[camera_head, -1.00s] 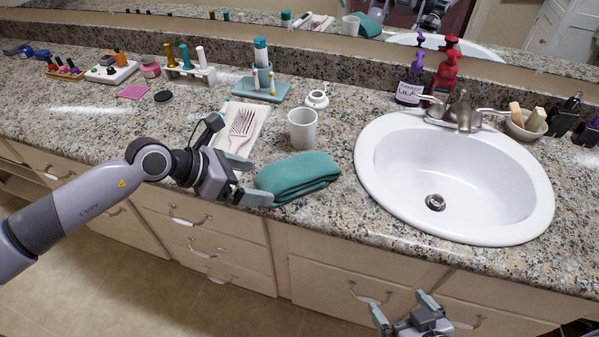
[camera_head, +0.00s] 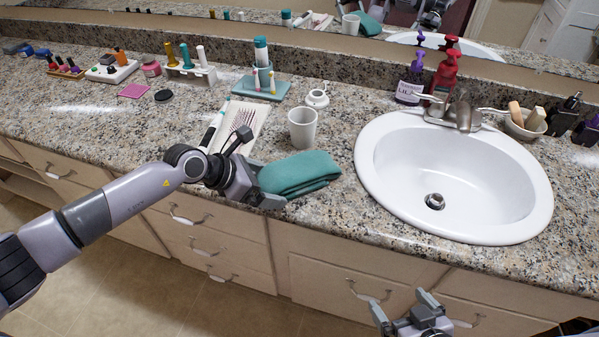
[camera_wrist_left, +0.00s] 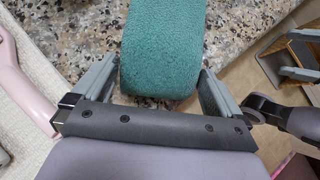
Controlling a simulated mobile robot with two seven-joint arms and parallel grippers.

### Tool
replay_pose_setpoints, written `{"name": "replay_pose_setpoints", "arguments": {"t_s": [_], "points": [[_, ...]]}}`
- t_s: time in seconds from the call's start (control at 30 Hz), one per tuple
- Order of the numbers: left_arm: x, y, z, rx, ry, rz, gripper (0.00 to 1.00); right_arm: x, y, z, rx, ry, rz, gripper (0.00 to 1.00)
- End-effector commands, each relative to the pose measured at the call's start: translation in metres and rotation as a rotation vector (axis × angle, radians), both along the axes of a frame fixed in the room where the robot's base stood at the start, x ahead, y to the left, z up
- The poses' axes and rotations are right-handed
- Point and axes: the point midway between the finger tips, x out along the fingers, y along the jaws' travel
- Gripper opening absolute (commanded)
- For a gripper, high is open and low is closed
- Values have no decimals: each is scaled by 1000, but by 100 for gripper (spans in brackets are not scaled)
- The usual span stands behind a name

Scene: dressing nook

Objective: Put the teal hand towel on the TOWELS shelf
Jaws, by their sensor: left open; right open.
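The teal hand towel (camera_head: 300,174) lies folded on the granite counter, left of the sink. In the left wrist view the towel's end (camera_wrist_left: 160,60) reaches in between the two fingers. My left gripper (camera_head: 262,184) is open at the towel's left end, with one finger on each side of it; contact cannot be told. My right gripper (camera_head: 405,308) is open and empty, low in front of the cabinet drawers. No shelf marked TOWELS can be made out.
A white cup (camera_head: 302,128) stands just behind the towel. A hairbrush lies on a white cloth (camera_head: 251,116) behind my left gripper; its pink handle (camera_wrist_left: 25,85) shows in the left wrist view. The sink (camera_head: 400,205) is to the right. Bottles stand behind it.

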Motion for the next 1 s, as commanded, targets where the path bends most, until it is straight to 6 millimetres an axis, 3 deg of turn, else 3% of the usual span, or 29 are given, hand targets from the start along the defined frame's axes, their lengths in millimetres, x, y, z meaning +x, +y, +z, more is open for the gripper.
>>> {"name": "replay_pose_setpoints", "arguments": {"t_s": [0.1,0.2,0.23,0.33,0.37,0.67,0.87,1.0], "points": [[0,0,0,0,0,0,100,0,0,0,0,0,0,100],[0,0,0,0,0,0,67,0,0,0,0,0,0,100],[0,0,0,0,0,0,62,0,0,0,0,0,0,100],[0,0,0,0,0,0,62,0,0,0,0,0,0,100],[0,0,0,0,0,0,57,0,0,0,0,0,0,100],[0,0,5,1,0,-1,57,0,0,1,1,0,1,100],[1,1,30,0,-5,-2,57,0,0,3,1,0,1,100],[1,0,63,0,-8,-3,57,0,0,4,1,-1,1,100]]}}
